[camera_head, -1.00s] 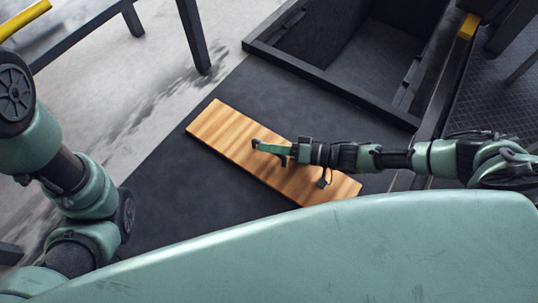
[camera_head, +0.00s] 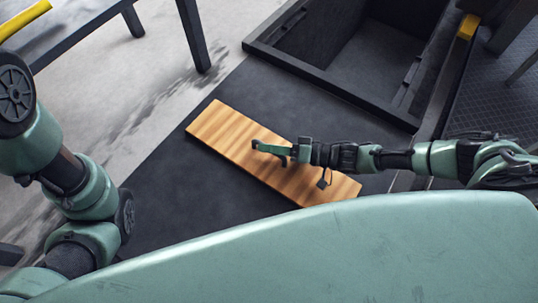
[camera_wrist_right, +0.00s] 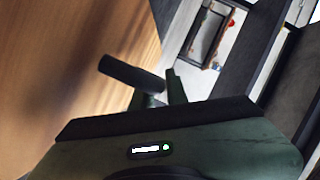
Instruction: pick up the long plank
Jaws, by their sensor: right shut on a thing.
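The long plank (camera_head: 225,126) is a flat, light-brown board with darker stripes. It lies slantwise above the dark floor in the head view; I cannot tell whether it touches the floor. My right gripper (camera_head: 259,146) comes in from the right and is over the plank's middle. In the right wrist view the plank (camera_wrist_right: 60,70) fills the left side.
An open dark box-like recess (camera_head: 345,60) with a raised rim lies beyond the plank. Dark floor (camera_head: 160,195) is clear to the plank's left. A dark bench leg (camera_head: 193,38) stands on the pale ground at the upper left.

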